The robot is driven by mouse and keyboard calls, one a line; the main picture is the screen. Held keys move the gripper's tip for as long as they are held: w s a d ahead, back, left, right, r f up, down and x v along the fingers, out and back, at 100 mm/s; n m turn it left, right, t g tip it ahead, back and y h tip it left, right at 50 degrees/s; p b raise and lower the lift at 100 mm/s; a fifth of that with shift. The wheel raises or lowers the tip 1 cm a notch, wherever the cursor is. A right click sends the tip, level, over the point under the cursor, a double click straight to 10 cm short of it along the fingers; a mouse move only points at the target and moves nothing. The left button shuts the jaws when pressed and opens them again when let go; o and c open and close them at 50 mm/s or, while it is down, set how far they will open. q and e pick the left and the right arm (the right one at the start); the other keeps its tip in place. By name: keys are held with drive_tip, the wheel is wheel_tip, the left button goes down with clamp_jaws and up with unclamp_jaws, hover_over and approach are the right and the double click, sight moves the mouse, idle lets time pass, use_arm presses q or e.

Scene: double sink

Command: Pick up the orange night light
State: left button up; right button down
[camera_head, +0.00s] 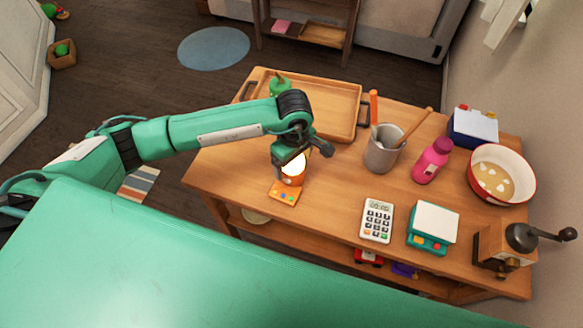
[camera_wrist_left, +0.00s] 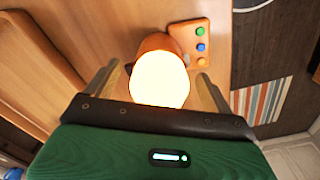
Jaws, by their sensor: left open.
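The orange night light (camera_head: 292,179) stands on the wooden table, with a glowing pale dome and an orange base. An orange panel with coloured buttons (camera_head: 284,193) lies in front of it. My left gripper (camera_head: 290,162) is over the night light from above. In the left wrist view, the night light (camera_wrist_left: 160,76) sits between the two open fingers of the gripper (camera_wrist_left: 158,88), with gaps visible on both sides. Its bright dome faces the camera. My right gripper is not in view.
A wooden tray (camera_head: 330,92) with a green item lies behind my arm. A grey cup with utensils (camera_head: 382,156), pink bottle (camera_head: 431,163), red-rimmed bowl (camera_head: 474,160), calculator (camera_head: 377,220), teal-based box (camera_head: 433,226) and grinder (camera_head: 497,246) stand to the right.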

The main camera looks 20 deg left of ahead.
use_arm(q)
drive_tip(key=shift+f, duration=0.25)
drive_tip(key=c, duration=1.1)
drive_tip(key=shift+r, duration=0.1)
